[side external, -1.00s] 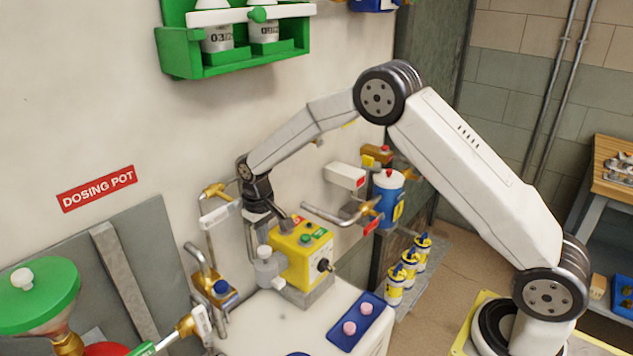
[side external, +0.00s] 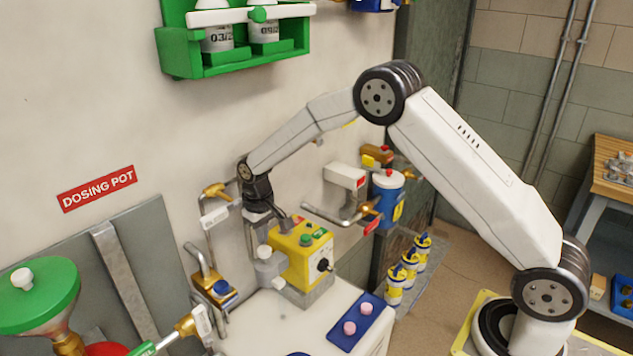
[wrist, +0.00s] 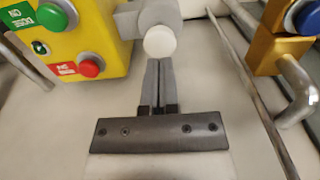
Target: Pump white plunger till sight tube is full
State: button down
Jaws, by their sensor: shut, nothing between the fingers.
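The white plunger's round knob (wrist: 160,42) sits on a grey pump body beside the yellow control box (wrist: 85,35) in the wrist view. In the side view the plunger (side external: 264,252) stands at the left of that box (side external: 300,252). My gripper (wrist: 158,62) is shut and empty, its fingertips just at the knob's near edge in the picture. I cannot tell whether they touch it. In the side view my gripper (side external: 264,222) hangs above the plunger, its tips hard to make out. I cannot make out a sight tube or its level.
A brass fitting with a blue cap (wrist: 305,17) and bent pipe stands right of the plunger in the wrist view. A blue tray with pink knobs (side external: 355,322) lies on the white cabinet top (side external: 270,325). A green-lidded funnel (side external: 38,295) is at left.

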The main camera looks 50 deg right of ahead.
aim_at(264, 249)
jog(key=shift+f, duration=1.8)
dwell(0.9)
jog(key=shift+r, duration=1.75)
jog(key=shift+f, duration=1.95)
jog(key=shift+r, duration=1.95)
jog(key=shift+f, duration=0.15)
